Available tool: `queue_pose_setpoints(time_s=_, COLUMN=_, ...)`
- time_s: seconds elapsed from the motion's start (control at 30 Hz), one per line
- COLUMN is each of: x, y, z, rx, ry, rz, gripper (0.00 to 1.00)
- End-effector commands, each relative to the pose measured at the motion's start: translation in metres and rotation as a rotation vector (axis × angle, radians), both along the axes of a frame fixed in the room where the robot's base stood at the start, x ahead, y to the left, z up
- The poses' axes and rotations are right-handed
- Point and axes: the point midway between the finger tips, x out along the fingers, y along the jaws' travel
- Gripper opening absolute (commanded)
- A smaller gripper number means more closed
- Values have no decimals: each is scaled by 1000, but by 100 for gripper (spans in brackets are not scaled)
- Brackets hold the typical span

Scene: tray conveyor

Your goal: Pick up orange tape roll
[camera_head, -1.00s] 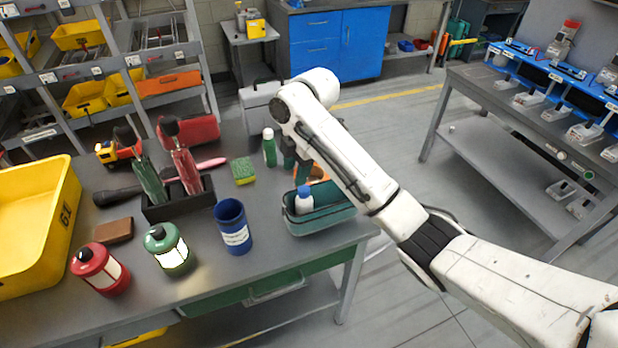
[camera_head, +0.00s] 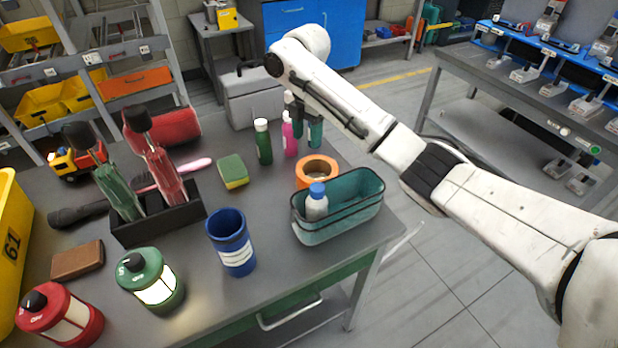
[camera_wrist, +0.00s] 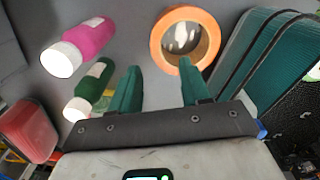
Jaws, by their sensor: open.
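The orange tape roll (camera_head: 316,172) lies flat on the grey table, behind the teal basket. In the wrist view the tape roll (camera_wrist: 157,40) is just beyond my gripper's right fingertip, with the grey table showing through its hole. My gripper (camera_wrist: 157,78) has two green fingers spread apart with nothing between them. In the head view my gripper (camera_head: 302,125) hangs above the table at the back right, close behind the tape roll and beside a pink bottle. My arm partly hides the gripper there.
A pink bottle (camera_head: 290,140) and a green bottle (camera_head: 263,141) stand left of the gripper. The teal basket (camera_head: 345,222) holds a white bottle (camera_head: 316,205) with a blue cap. A sponge (camera_head: 232,171) and blue cup (camera_head: 231,243) are farther left. A grey toolbox (camera_head: 252,98) stands behind.

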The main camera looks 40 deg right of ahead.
Motion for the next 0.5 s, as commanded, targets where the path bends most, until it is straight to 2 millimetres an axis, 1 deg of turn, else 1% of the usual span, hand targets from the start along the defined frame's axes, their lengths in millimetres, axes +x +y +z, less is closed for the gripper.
queue_pose_setpoints(time_s=0.3, x=-1, y=0, z=-42, rx=1, ry=3, rz=-1, gripper=46)
queue_pose_setpoints(time_s=0.5, x=0, y=1, z=-57, rx=0, ry=2, rz=0, gripper=46)
